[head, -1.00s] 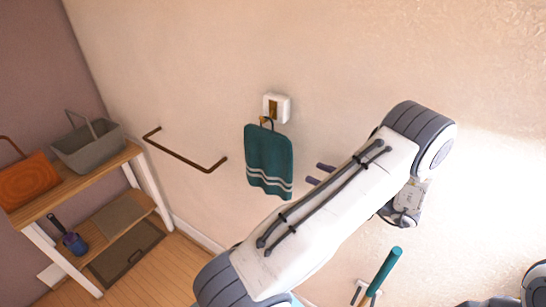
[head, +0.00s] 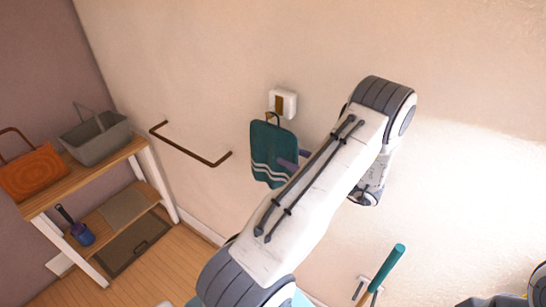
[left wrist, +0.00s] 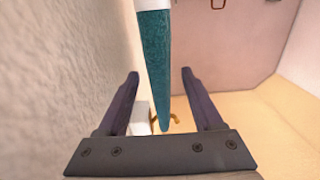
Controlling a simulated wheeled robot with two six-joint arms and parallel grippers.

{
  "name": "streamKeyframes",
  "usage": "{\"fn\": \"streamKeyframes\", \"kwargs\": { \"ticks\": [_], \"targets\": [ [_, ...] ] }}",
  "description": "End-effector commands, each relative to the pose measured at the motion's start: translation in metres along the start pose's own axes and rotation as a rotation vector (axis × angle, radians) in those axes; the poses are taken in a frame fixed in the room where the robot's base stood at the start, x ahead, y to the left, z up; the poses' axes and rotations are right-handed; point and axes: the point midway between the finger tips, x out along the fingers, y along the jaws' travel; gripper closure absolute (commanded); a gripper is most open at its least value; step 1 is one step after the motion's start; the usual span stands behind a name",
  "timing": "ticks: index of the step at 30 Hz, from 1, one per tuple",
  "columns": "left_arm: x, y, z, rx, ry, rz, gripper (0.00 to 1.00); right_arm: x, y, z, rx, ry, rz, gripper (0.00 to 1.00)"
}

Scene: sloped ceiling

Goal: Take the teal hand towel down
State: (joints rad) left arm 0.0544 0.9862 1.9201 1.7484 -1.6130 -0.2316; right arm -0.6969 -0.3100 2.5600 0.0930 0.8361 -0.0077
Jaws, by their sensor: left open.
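The teal hand towel (head: 266,143), with white stripes near its bottom, hangs by a loop from a hook on a white wall mount (head: 286,103). My left gripper (head: 285,160) is at the towel's right edge; the arm hides part of its fingers. In the left wrist view, the open fingers (left wrist: 160,74) stand on either side of the towel (left wrist: 154,65), seen edge-on, with a gap on both sides. The white mount (left wrist: 140,117) and brass hook (left wrist: 175,117) show beyond the fingers. My right gripper is not visible.
A brown rail (head: 190,152) is fixed to the wall left of the towel. A wooden shelf unit (head: 95,178) holds a grey basket (head: 97,143) and an orange basket (head: 33,176). A teal bar (head: 387,268) on a mount sticks out at lower right.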

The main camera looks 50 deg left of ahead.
Motion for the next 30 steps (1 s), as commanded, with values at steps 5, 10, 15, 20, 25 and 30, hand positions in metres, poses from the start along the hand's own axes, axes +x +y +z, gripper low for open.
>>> {"fn": "streamKeyframes", "kwargs": {
  "ticks": [5,10,15,20,25,30],
  "targets": [
    [-0.001,0.000,0.000,0.000,0.000,0.001,0.44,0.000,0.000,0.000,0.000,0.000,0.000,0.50],
    [-0.001,0.000,0.000,0.000,0.000,0.001,1.00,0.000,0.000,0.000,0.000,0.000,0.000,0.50],
    [-0.001,0.001,-0.001,-0.001,0.001,0.002,1.00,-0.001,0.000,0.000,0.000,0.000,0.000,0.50],
    [-0.001,0.001,-0.007,-0.001,0.001,0.001,1.00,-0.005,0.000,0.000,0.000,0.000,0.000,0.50],
    [-0.001,0.001,-0.016,-0.001,0.001,0.001,1.00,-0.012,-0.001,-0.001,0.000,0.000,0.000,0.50],
    [-0.001,0.000,-0.025,-0.001,0.001,0.001,1.00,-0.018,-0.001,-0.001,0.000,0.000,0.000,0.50]
  ]
}}
